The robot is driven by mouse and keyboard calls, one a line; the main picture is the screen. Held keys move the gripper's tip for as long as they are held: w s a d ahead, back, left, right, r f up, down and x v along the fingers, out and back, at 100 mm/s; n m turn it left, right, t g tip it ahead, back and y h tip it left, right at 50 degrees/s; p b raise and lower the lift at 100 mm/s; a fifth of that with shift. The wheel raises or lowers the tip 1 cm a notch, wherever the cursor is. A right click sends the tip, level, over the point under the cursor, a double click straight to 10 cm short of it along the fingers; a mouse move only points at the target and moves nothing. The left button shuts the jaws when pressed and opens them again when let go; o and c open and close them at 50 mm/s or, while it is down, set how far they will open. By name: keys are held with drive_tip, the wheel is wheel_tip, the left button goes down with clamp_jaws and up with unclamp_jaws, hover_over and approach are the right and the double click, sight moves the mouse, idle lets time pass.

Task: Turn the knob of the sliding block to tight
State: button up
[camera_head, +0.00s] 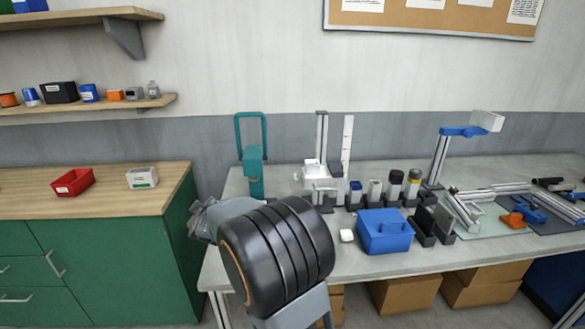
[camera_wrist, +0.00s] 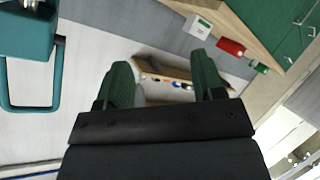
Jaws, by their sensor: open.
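A pale block (camera_head: 313,168) sits low on an upright metal column at the back of the bench in the head view. I take it to be the sliding block. A small pale bump at its left side may be its knob; it is too small to read its setting. My gripper (camera_head: 203,218) is left of the block, over the bench's left end, partly hidden behind my dark arm. In the wrist view my gripper (camera_wrist: 163,80) shows two green fingers spread apart with nothing between them. The block is not seen in the wrist view.
A teal frame tool (camera_head: 255,170) stands between my gripper and the column; it is close at left in the wrist view (camera_wrist: 25,40). A blue box (camera_head: 384,240), bottles and dark holders crowd right of the column. A green cabinet (camera_head: 100,265) stands left.

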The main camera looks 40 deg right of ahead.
drive_tip(key=w+d+r+m+g+h+p, duration=0.1)
drive_tip(key=d+g+h+p, duration=0.15)
drive_tip(key=d+h, duration=0.6)
drive_tip(key=m+g+h+p, duration=0.1)
drive_tip(key=g+h+p, duration=0.25)
drive_tip(key=g, duration=0.45)
approach(296, 177)
drive_tip(key=w+d+f+p, duration=0.1)
drive_tip(key=w+d, duration=0.1)
drive_tip(key=d, duration=0.7)
drive_tip(key=shift+d+f+h, duration=0.2)
drive_tip(key=shift+f+h, duration=0.1)
drive_tip(key=shift+f, duration=0.1)
drive_tip(key=c, duration=0.9)
drive_tip(key=shift+f, duration=0.15)
